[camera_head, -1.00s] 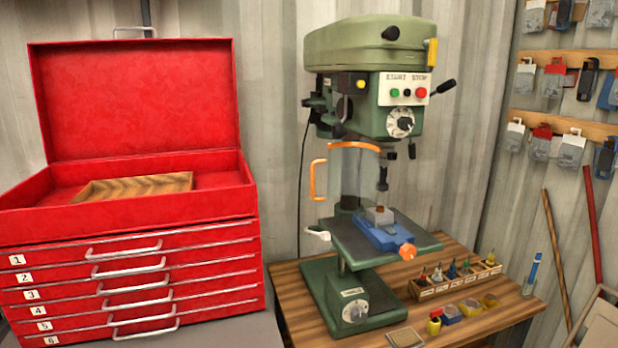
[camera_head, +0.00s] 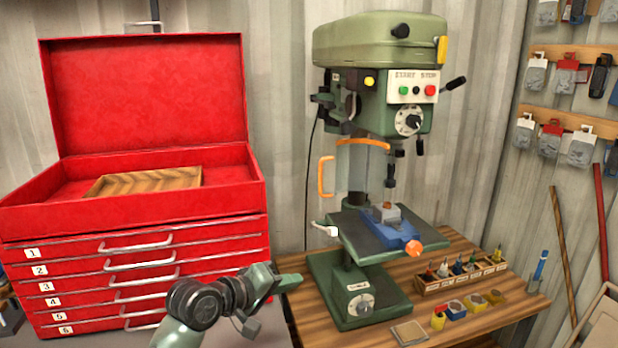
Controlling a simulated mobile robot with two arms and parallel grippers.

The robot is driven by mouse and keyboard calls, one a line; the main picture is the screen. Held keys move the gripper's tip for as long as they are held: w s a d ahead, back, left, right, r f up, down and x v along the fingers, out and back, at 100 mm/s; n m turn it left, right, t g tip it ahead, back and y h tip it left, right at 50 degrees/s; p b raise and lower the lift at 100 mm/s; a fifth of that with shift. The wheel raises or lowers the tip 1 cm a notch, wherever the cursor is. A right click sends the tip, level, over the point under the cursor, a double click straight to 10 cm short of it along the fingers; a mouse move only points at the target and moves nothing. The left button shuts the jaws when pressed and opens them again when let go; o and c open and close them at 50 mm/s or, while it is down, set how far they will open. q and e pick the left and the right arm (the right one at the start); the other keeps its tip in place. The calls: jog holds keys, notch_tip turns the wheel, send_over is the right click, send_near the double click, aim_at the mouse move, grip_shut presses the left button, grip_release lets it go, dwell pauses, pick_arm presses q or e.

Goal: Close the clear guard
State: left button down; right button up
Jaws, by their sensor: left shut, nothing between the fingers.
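The clear guard (camera_head: 352,167) hangs under the head of the green drill press (camera_head: 378,55). It has an orange top rim and an orange handle (camera_head: 323,178) on its left. The guard sits to the left of the chuck (camera_head: 391,177), which shows uncovered. My left gripper (camera_head: 291,282) is shut and empty at the bottom centre. It is below and left of the guard, well apart from its handle, in front of the wooden bench's left edge. My right gripper is not in view.
A red tool chest (camera_head: 135,227) with its lid up stands at left. A blue vise (camera_head: 392,231) sits on the press table, with a white-tipped lever (camera_head: 325,229) at its left. A bit rack (camera_head: 462,274) and small cups stand on the wooden bench (camera_head: 375,338). Open space lies left of the handle.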

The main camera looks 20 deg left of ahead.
pick_arm(q)
jog(key=w+a+r+n+t+h, duration=0.1)
jog(key=w+a+r+n+t, duration=0.15)
jog(key=r, duration=0.65)
jog(key=w+a+r+n+t+h, duration=0.15)
jog(key=w+r, duration=0.25)
jog(key=r, duration=0.5)
jog(key=p+x, duration=0.4)
jog(key=x, duration=0.5)
jog(key=shift+w+a+n+y, duration=0.2)
jog(key=shift+a+n+y, duration=0.1)
jog(key=shift+y, duration=0.05)
jog(key=shift+w, duration=0.1)
